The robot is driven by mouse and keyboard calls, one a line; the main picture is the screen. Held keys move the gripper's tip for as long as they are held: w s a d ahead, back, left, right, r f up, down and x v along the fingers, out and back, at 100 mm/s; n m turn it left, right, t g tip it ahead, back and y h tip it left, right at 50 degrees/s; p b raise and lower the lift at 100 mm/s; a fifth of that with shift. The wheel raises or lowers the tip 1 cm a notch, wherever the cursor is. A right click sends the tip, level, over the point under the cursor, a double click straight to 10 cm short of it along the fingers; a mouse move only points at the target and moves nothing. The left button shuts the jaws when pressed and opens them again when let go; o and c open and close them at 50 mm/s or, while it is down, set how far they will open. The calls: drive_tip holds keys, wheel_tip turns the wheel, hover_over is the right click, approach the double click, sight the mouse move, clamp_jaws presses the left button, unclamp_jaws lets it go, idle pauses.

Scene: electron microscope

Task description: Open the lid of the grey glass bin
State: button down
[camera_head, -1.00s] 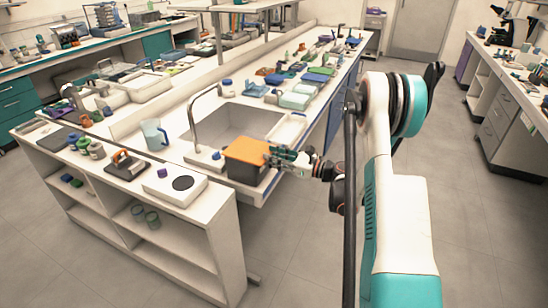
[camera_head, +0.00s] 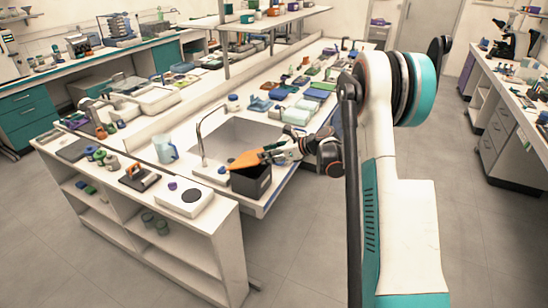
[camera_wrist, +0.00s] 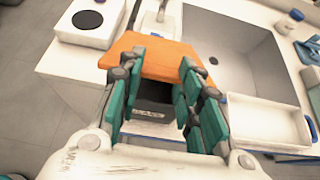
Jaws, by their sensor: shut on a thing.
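The dark grey bin (camera_head: 252,182) stands at the front edge of the bench beside the sink. Its label shows in part between my fingers in the wrist view (camera_wrist: 152,114). Its orange lid (camera_head: 248,159) is tilted up, with the right side raised above the rim and the left end low near the bin's left side. In the wrist view the lid (camera_wrist: 165,58) spans between and beyond my fingertips. My gripper (camera_head: 277,153) is shut on the lid's raised edge, above the bin's right side. The fingers (camera_wrist: 161,68) hide part of the bin in the wrist view.
The sink (camera_head: 240,140) with its tap (camera_head: 203,140) lies behind the bin. A white tray (camera_wrist: 268,122) is to the right in the wrist view. Open floor lies right.

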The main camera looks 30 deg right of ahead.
drive_tip(key=w+a+r+g+h+p, duration=0.1)
drive_tip(key=r, duration=0.1)
drive_tip(key=w+a+r+g+h+p, duration=0.1)
drive_tip(key=r+p, duration=0.1)
drive_tip(key=w+a+r+g+h+p, duration=0.1)
drive_tip(key=w+r+p, duration=0.1)
drive_tip(key=shift+a+g, duration=0.1)
drive_tip(key=shift+g, duration=0.2)
drive_tip(key=w+a+r+g+h+p, duration=0.2)
drive_tip(key=w+a+g+p, duration=0.1)
drive_tip(key=w+a, duration=0.2)
drive_tip(key=shift+w+a+r+g+h+p, duration=0.15)
drive_tip(key=shift+w+r+g+h+p, duration=0.2)
drive_tip(key=shift+w, duration=0.55)
drive_tip(key=c, duration=1.1)
unclamp_jaws()
drive_tip(key=shift+w+f, duration=0.1)
drive_tip(key=v, duration=1.2)
drive_tip(key=shift+a, duration=0.15)
